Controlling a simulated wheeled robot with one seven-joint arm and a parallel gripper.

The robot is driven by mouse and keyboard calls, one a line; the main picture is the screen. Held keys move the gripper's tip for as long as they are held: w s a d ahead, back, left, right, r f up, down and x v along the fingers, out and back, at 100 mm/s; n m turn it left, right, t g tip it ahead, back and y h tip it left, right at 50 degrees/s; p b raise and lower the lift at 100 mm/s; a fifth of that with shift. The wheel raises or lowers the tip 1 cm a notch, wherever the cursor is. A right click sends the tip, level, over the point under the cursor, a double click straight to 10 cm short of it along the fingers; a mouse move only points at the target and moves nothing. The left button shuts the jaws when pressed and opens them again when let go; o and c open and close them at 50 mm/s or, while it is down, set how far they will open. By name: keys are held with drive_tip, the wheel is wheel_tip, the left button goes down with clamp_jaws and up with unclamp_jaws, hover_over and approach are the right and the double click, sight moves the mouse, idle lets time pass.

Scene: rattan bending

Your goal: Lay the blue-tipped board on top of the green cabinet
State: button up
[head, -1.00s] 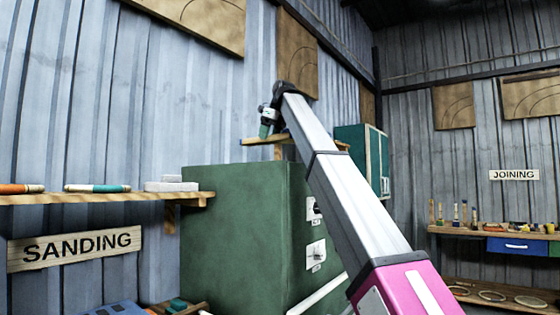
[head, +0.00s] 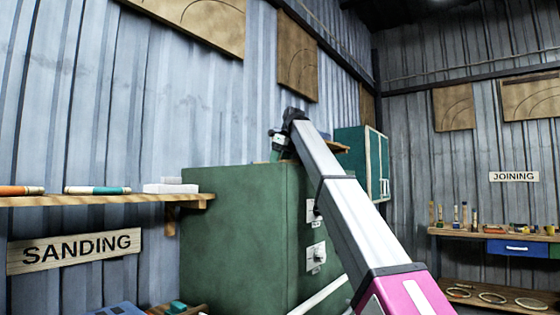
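The green cabinet (head: 245,225) stands in the middle of the view, its front with switch plates facing right. My gripper (head: 277,157) is small and points down at the cabinet's top edge, towards the back. A thin sliver of pale brown wood (head: 262,162) shows just under the gripper, low along the cabinet's top; I take it for the board in the gripper. Most of it is hidden, and no blue tip shows. The cabinet's top surface is seen nearly edge-on, so I cannot tell whether the board touches it.
A wall shelf (head: 100,200) with tools and white blocks (head: 171,187) is left of the cabinet. A brown wooden piece (head: 333,148) and a teal wall cabinet (head: 355,155) lie behind my arm. A workbench (head: 470,233) stands at the right.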

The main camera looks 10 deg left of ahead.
drive_tip(key=o, duration=1)
drive_tip(key=shift+f, duration=0.15)
drive_tip(key=shift+o, duration=0.2)
drive_tip(key=v, duration=1.2)
